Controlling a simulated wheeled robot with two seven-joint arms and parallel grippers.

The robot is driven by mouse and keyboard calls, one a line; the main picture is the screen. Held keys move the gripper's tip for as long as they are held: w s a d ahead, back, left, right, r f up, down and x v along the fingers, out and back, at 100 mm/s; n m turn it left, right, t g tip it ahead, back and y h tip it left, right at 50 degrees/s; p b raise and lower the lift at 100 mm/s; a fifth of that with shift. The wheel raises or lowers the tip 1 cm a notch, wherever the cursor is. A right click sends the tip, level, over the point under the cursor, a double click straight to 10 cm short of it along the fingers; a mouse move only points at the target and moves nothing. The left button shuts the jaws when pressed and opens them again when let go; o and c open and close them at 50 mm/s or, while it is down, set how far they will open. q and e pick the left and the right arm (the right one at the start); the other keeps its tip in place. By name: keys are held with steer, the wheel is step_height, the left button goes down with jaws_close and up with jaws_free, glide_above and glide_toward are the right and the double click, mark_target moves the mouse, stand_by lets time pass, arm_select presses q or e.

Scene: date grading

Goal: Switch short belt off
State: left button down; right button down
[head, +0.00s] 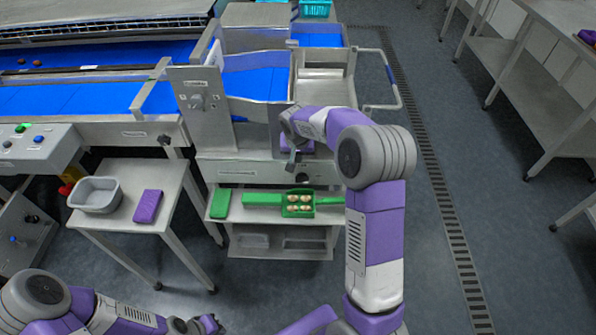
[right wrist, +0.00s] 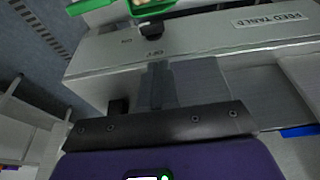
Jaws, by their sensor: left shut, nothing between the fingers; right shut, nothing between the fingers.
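The short blue belt (head: 258,84) runs on the metal feed table in the middle of the head view. A dark knob (head: 302,178) sits on the table's front panel (head: 262,172). In the right wrist view the black knob (right wrist: 151,29) is beside a small label that appears to read OFF. My right gripper (head: 291,165) is just above the panel in the head view, shut and empty. Its fingers (right wrist: 155,72) point at the knob with a small gap apparent; contact cannot be told. My left gripper (head: 210,324) is shut and empty at the bottom, far from the panel.
A green tray with several dates (head: 299,212) stands on the shelf below the panel. A small side table holds a grey bin (head: 95,207) and a purple block (head: 147,206). A control box (head: 35,150) is at the left. Floor is free to the right.

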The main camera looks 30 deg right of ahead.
mark_target(298, 179)
steer(key=b+x, duration=0.1)
steer(key=x, duration=0.3)
steer(key=b+x, duration=0.1)
steer(key=x, duration=0.4)
steer(key=s+b+x, duration=0.1)
steer(key=x, duration=0.3)
steer(key=shift+w+a+f+b, duration=0.15)
steer(key=shift+a+f+b, duration=0.1)
steer(key=shift+f+b, duration=0.15)
